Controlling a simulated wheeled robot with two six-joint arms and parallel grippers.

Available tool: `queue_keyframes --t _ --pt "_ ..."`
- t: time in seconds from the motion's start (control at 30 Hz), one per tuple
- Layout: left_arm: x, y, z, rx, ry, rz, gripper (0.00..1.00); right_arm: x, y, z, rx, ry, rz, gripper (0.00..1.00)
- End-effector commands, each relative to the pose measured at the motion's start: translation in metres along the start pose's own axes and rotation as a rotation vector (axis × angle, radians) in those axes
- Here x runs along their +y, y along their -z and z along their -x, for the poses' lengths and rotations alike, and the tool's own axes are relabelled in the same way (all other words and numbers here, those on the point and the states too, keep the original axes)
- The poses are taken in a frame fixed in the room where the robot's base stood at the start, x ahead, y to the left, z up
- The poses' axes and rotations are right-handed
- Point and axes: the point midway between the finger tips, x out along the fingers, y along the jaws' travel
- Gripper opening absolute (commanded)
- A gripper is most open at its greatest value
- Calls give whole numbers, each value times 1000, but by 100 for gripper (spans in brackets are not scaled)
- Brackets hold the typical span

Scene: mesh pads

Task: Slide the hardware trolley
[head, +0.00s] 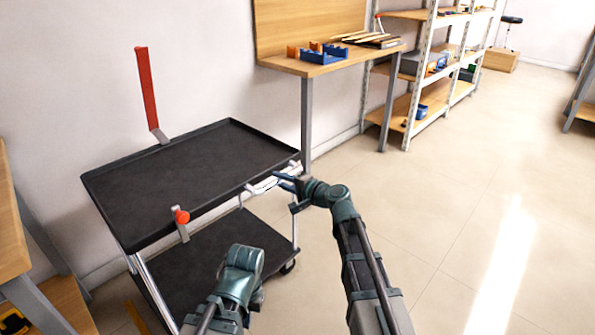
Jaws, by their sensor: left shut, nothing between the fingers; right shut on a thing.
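The hardware trolley is a two-level cart with a black upper tray (190,172), a black lower shelf (205,258) and chrome legs. The upper tray is empty. A red-gripped upright (147,90) rises at its far side, and a red-ended metal piece (181,217) stands at its near edge. My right gripper (284,181) is shut on the pale metal handle (263,187) at the tray's right end. My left gripper (243,262) is shut and empty, in front of the trolley's near side; its fingertips are mostly hidden.
A wooden workbench (340,62) with blue bins (322,54) stands behind the trolley to the right. A metal shelf unit (412,100) stands beyond it. Another bench (12,225) is close on the left. The tiled floor (480,180) on the right is clear.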

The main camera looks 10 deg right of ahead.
Motion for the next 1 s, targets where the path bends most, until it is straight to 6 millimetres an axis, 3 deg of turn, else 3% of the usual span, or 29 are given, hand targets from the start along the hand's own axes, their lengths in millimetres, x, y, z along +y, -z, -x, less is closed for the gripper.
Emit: queue_keyframes --t 0.03,0.23,0.73,0.77,0.8,0.9,1.0 --pt "0 0 0 0 0 0 0 2 -14 3 -5 -3 3 0" --pt "0 0 0 0 0 0 0 2 -33 2 -2 -4 4 0" --pt "0 0 0 0 0 0 0 1 -38 1 1 -3 3 0" --pt "0 0 0 0 0 0 0 1 -38 1 1 -3 2 33" --pt "0 0 0 0 0 0 0 1 -38 1 1 -3 2 40" --pt "0 0 0 0 0 0 0 1 -37 0 1 -2 2 57" --pt "0 0 0 0 0 0 0 0 -37 0 1 -1 1 57"
